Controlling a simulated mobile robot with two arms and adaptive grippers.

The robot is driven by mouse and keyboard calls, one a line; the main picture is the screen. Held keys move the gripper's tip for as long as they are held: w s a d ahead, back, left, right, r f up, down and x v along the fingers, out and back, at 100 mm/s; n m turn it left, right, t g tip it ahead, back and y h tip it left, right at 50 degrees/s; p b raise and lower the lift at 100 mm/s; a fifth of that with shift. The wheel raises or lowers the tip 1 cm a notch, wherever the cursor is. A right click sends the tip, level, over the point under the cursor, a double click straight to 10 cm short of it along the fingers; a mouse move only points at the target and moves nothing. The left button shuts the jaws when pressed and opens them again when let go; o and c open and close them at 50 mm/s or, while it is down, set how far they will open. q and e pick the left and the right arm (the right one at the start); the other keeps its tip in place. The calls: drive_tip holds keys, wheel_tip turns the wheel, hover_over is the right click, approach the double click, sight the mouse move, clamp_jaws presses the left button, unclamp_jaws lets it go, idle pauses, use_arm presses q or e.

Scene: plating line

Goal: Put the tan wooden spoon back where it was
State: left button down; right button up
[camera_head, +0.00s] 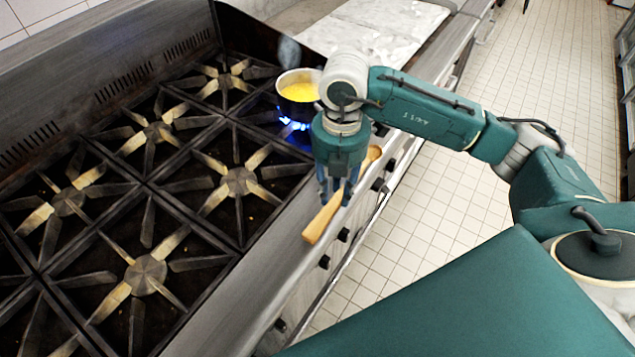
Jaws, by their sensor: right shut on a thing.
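The tan wooden spoon (322,221) is at the front edge of the stove, slanting from lower left to upper right. My right gripper (334,198) points down and is shut on the spoon around its middle. The spoon appears to be held above the stove's front ledge; I cannot tell whether it touches it. Part of the spoon is hidden behind the gripper fingers. My left gripper is not in view.
Several bare burner grates (147,273) fill the stove. A marble counter (368,30) lies beyond. Tiled floor (430,225) is clear at the right.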

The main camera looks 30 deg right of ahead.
sight(317, 201)
drive_tip(key=w+a, duration=0.1)
drive_tip(key=w, duration=0.1)
drive_tip(key=w+a+p, duration=0.1)
drive_tip(key=shift+w+a+r, duration=0.1)
drive_tip(key=shift+w+a, duration=0.05)
drive_tip(key=shift+w, duration=0.25)
drive_tip(key=shift+f+p, duration=0.35)
wheel_tip(317, 201, down, 2)
drive_tip(key=shift+w+f+p, duration=0.1)
drive_tip(key=shift+f+p, duration=0.1)
drive_tip(key=shift+p, duration=0.3)
drive_tip(key=shift+f, duration=0.3)
drive_tip(key=o, duration=1.2)
drive_tip(key=shift+c, duration=0.2)
